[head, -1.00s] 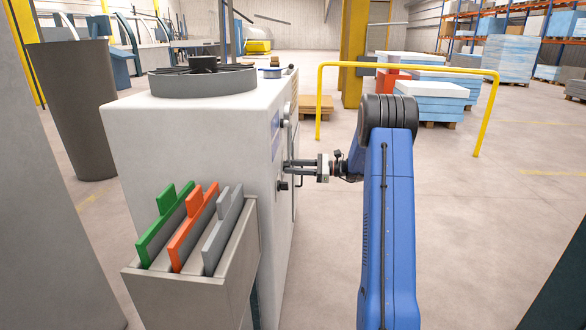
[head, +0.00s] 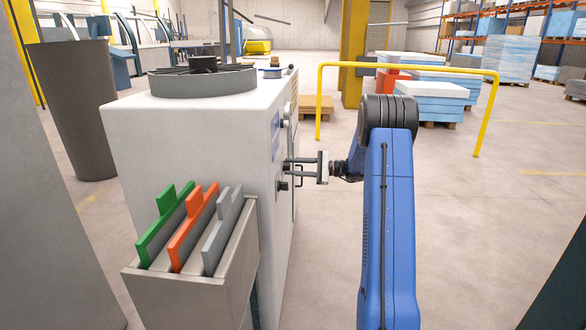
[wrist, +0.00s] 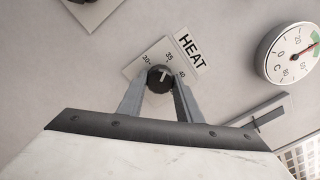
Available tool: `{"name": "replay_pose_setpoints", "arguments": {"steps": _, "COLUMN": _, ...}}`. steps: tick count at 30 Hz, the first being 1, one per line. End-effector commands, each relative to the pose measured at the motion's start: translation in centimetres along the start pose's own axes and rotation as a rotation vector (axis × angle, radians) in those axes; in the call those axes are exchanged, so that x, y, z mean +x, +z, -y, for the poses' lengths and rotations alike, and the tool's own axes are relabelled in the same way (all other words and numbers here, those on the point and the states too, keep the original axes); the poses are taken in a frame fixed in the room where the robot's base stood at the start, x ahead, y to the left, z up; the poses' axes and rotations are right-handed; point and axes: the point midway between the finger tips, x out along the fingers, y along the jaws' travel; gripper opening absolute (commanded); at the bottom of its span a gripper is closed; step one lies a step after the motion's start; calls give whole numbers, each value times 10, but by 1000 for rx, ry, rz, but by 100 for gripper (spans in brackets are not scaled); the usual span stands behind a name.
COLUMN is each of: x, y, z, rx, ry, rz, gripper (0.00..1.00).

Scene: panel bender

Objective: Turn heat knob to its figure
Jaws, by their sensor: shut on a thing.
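The heat knob (wrist: 160,78) is a round black knob with a light pointer mark, on a pale panel. Its scale plate shows 30, 35 and 40, and a HEAT label (wrist: 190,51) sits beside it. In the wrist view the pointer lies between the 35 and 40 side of the scale; its exact reading is hard to tell. My gripper (wrist: 160,92) is shut on the knob, one finger on each side. In the head view my gripper (head: 290,171) reaches the right side face of the white cabinet (head: 200,130), and the knob is hidden.
A round dial gauge (wrist: 293,54) with a green mark is right of the knob in the wrist view. A handle-like bar (wrist: 262,112) is below it. A rack (head: 185,290) with green, orange and grey plates stands at the cabinet's front. A yellow rail (head: 400,66) stands behind my arm.

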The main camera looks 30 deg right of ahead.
Motion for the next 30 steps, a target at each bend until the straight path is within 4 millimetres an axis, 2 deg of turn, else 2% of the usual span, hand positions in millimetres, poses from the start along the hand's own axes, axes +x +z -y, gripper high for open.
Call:
{"name": "replay_pose_setpoints", "arguments": {"steps": 11, "x": -1, "y": 0, "z": -1, "rx": -1, "ry": 0, "rz": -1, "gripper": 9}}
{"name": "replay_pose_setpoints", "arguments": {"steps": 12, "x": -1, "y": 0, "z": -1, "rx": -1, "ry": 0, "rz": -1, "gripper": 41}}
{"name": "replay_pose_setpoints", "arguments": {"steps": 13, "x": -1, "y": 0, "z": -1, "rx": -1, "ry": 0, "rz": -1, "gripper": 48}}
{"name": "replay_pose_setpoints", "arguments": {"steps": 14, "x": -1, "y": 0, "z": -1, "rx": -1, "ry": 0, "rz": -1, "gripper": 50}}
{"name": "replay_pose_setpoints", "arguments": {"steps": 23, "x": -2, "y": 0, "z": 0, "rx": -1, "ry": 0, "rz": 0, "gripper": 50}}
{"name": "replay_pose_setpoints", "arguments": {"steps": 26, "x": -8, "y": 0, "z": 0, "rx": -1, "ry": -1, "rz": -1, "gripper": 50}}
{"name": "replay_pose_setpoints", "arguments": {"steps": 30, "x": -27, "y": -1, "z": 0, "rx": -1, "ry": -1, "rz": -2, "gripper": 50}}
